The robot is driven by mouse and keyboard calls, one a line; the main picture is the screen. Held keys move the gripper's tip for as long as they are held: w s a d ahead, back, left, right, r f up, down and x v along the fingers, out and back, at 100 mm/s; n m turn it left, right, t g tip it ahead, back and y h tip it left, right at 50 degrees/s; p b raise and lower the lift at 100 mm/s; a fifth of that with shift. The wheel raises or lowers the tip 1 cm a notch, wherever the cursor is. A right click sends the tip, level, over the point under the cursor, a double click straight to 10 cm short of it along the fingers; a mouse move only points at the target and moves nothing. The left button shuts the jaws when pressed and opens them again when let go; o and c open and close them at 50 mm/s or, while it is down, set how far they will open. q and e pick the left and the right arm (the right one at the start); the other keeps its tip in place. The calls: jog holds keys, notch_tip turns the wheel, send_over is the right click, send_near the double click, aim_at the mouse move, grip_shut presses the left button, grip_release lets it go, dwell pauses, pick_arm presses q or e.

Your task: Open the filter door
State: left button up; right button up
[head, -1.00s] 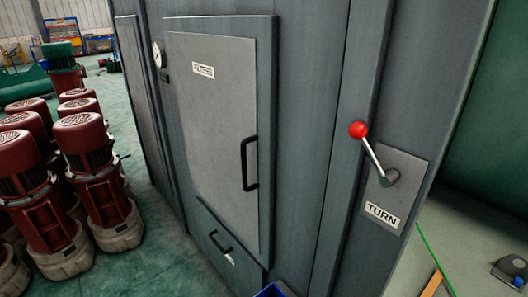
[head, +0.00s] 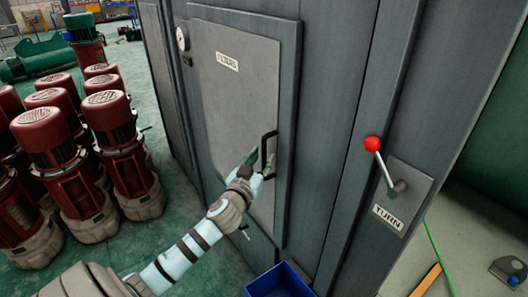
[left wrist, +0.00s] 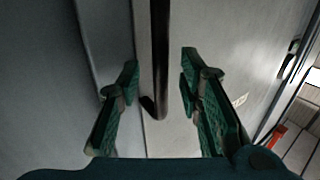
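The grey filter door (head: 225,95), labelled FILTERS, is shut flush in the cabinet front. Its black bar handle (head: 268,150) stands upright at the door's right edge. My left gripper (head: 256,165) is at the lower part of this handle. In the left wrist view the handle (left wrist: 160,60) runs between the two green fingers of my left gripper (left wrist: 160,85), which are spread apart with a gap on each side. My right gripper is in neither view.
A red-knobbed lever (head: 385,165) on a TURN plate is to the right of the door. A blue bin (head: 280,281) stands below. Several red motors (head: 115,150) stand on the floor at left. A gauge (head: 182,38) is by the door's upper left.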

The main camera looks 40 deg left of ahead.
pick_arm(q)
jog(key=shift+x, duration=1.2)
grip_shut()
